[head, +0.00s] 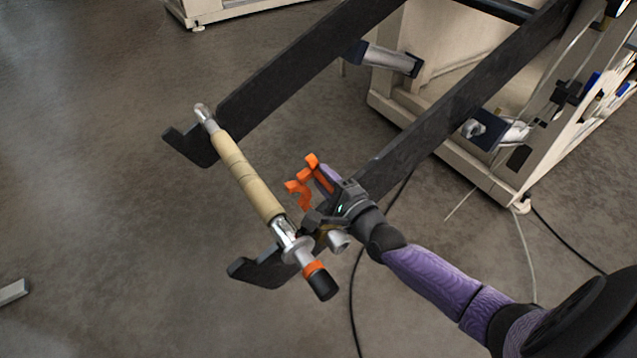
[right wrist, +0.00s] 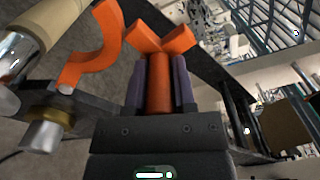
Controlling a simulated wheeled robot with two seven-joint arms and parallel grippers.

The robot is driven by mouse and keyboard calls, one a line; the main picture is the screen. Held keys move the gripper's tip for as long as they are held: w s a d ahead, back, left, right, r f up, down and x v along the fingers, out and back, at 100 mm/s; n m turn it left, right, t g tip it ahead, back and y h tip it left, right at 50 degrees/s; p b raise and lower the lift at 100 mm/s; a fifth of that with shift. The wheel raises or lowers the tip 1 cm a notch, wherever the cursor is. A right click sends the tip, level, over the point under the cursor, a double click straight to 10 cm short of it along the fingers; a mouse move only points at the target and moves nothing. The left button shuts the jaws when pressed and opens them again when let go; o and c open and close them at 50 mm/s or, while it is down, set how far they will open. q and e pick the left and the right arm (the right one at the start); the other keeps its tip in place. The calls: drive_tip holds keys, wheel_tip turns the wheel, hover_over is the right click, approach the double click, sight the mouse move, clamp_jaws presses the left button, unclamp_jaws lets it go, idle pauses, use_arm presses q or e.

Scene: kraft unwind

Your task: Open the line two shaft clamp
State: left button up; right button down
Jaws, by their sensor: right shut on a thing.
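The orange shaft clamp (head: 302,187) stands up from the near dark arm of the unwind stand, beside the shaft. In the right wrist view its curved hook (right wrist: 97,45) is at upper left, and its orange handle (right wrist: 159,88) runs between my fingers. My right gripper (head: 324,178) is shut on that handle; the fingers also show in the right wrist view (right wrist: 160,72). The shaft (head: 283,230) carries a kraft-coloured core (head: 245,180) and lies across the ends of two dark arms. The hook is not over the shaft. My left gripper is out of view.
The dark arms (head: 290,68) reach out from a cream machine frame (head: 430,78). The shaft's near end has an orange band and a black knob (head: 322,284). Black cables (head: 352,300) lie on the floor. The grey floor at left is mostly clear.

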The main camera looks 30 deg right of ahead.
drive_tip(key=shift+d, duration=0.2)
idle(0.3)
drive_tip(key=shift+c, duration=2.2)
unclamp_jaws()
drive_tip(key=s+p, duration=0.3)
drive_tip(key=s, duration=0.7)
drive_tip(key=shift+d, duration=0.15)
